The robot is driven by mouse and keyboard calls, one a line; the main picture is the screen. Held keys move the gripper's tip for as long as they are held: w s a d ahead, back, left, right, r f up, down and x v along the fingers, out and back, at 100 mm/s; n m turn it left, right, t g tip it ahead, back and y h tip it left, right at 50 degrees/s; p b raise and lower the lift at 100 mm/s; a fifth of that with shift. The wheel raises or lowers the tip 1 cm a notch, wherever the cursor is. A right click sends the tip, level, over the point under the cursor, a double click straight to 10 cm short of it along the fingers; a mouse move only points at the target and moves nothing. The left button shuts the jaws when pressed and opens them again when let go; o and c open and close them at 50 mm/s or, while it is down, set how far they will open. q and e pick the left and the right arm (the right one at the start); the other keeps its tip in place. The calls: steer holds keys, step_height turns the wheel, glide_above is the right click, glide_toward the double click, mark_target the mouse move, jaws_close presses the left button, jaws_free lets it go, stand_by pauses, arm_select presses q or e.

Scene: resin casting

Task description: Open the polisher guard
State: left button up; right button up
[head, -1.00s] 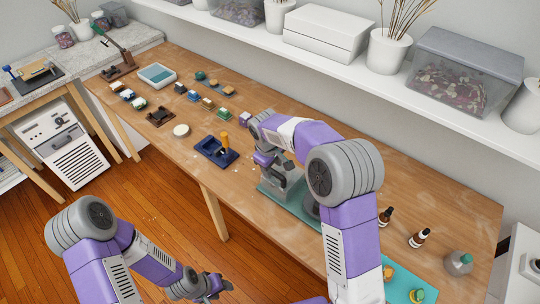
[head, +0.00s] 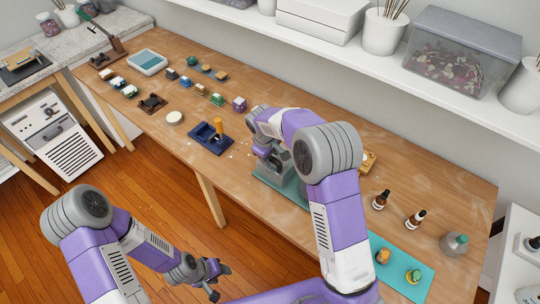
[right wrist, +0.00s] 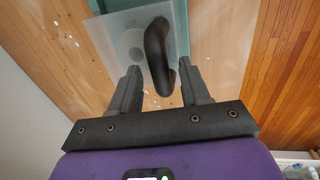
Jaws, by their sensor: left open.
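The polisher (head: 274,178) is a grey machine on a teal mat on the wooden bench, partly hidden behind my right arm. In the right wrist view its guard (right wrist: 122,38) is a translucent panel with a curved black handle (right wrist: 157,50). My right gripper (right wrist: 160,92) has its fingers apart, one on each side of the handle's near end, with small gaps showing. In the head view my right gripper (head: 262,146) is at the polisher, its fingertips hard to make out. My left gripper (head: 214,279) is open and empty, low over the floor in front of the bench.
A blue tray (head: 203,142) with an orange-handled tool lies left of the polisher. Several small blocks and a white tub (head: 148,62) are farther left. Dropper bottles (head: 381,200) and a teal mat (head: 417,262) with small jars are at the right. A shelf (head: 350,62) runs along the wall.

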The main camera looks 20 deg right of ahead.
jaws_close()
arm_select(q)
steer(key=shift+r, duration=0.15)
arm_select(e)
steer(key=shift+r, duration=0.1)
